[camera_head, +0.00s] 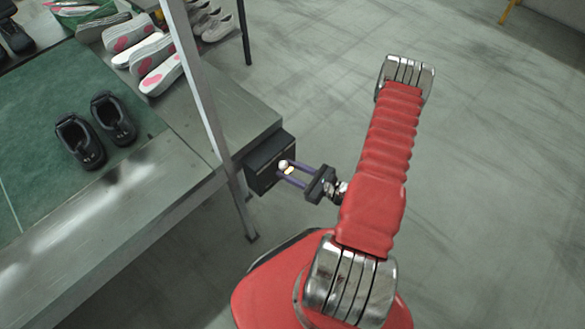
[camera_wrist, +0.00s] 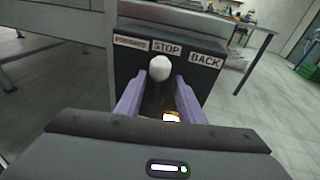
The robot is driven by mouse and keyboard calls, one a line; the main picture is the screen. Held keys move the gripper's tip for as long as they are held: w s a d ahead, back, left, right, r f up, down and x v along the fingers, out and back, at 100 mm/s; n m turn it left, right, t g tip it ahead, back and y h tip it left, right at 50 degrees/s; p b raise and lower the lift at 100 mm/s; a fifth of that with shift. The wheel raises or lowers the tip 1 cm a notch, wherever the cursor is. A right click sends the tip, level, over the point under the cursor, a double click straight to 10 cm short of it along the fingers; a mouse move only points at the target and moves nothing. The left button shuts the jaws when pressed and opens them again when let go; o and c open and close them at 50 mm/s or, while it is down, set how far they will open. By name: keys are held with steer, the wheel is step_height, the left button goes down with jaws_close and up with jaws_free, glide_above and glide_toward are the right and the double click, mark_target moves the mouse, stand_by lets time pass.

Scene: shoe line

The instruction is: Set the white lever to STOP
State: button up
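The white lever (camera_wrist: 160,68) has a round knob and sticks out from a black control box (camera_wrist: 128,62) at the table's end. The box carries the labels FORWARD (camera_wrist: 132,44), STOP (camera_wrist: 167,50) and BACK (camera_wrist: 205,61) from left to right. The knob appears just below STOP, slightly left of that label's middle. My gripper (camera_wrist: 160,88) is open, with its two purple fingers pointing at the box and the knob between or just beyond their tips. I see no clear contact. In the head view the knob (camera_head: 284,164) shows at the tips of the fingers.
A metal post (camera_head: 205,100) stands left of the box. The table (camera_head: 110,215) has a green mat (camera_head: 55,110) bearing black shoes (camera_head: 82,142); pink-soled shoes (camera_head: 150,55) lie behind.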

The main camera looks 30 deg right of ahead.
steer(key=shift+o, duration=0.3)
steer(key=shift+f, duration=0.1)
steer(key=shift+s, duration=0.1)
steer(key=v, duration=1.3)
steer(key=shift+s+d, duration=0.2)
steer(key=shift+s, duration=0.1)
stand_by(0.4)
